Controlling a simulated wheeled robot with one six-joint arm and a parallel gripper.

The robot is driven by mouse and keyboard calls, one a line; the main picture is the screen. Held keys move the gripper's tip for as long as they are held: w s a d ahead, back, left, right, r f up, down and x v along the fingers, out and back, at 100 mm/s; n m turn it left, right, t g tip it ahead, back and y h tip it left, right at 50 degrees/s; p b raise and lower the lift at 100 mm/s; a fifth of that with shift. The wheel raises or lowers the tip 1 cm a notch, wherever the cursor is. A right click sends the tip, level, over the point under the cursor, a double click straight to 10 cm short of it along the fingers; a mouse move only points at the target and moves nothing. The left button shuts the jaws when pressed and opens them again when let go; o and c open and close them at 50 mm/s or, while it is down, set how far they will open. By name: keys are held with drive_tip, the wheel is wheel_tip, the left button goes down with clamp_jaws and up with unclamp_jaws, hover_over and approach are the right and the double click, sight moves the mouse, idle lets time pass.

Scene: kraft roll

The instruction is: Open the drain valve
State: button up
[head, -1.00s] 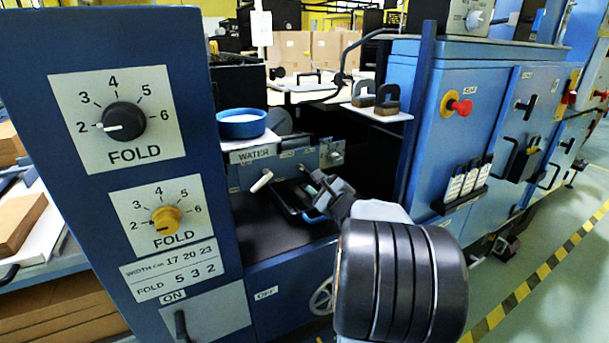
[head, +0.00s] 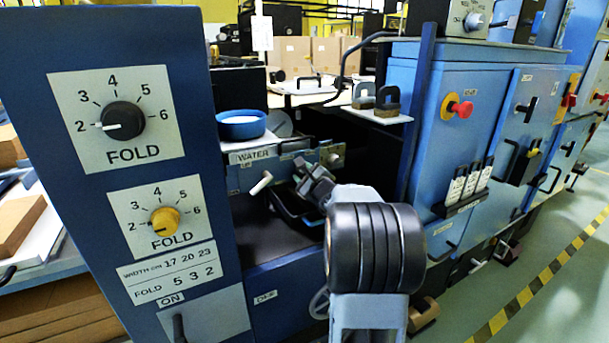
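A blue panel with a WATER label (head: 253,155) spans the recess in the machine. A short white handle (head: 261,183) sticks out below it at the left, tilted up to the right. A small metal fitting (head: 334,158) sits at the panel's right end. No label that I can read names the drain valve, so I cannot tell which part it is. A dark tray (head: 285,207) lies below the panel, partly hidden by my arm. My gripper (head: 301,176) is over the tray, right of the white handle and apart from it. Its fingers are too small to tell open or shut.
A blue bowl (head: 242,124) stands on the ledge above the WATER label. The FOLD dial column (head: 112,100) closes off the left. Two dark handled blocks (head: 386,101) rest on a shelf at right. A handwheel (head: 319,303) is low, beside my arm.

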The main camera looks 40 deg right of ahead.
clamp_jaws()
idle(0.3)
drive_tip(key=m, duration=0.4)
drive_tip(key=m+p, duration=0.1)
drive_tip(key=m, duration=0.3)
drive_tip(key=shift+a+m, duration=0.1)
drive_tip(key=shift+m, duration=0.3)
drive_tip(key=m+p, duration=0.3)
drive_tip(key=m, duration=0.3)
drive_tip(key=shift+a+r, duration=0.1)
drive_tip(key=shift+m+p, duration=0.95)
drive_tip(key=shift+m, duration=0.55)
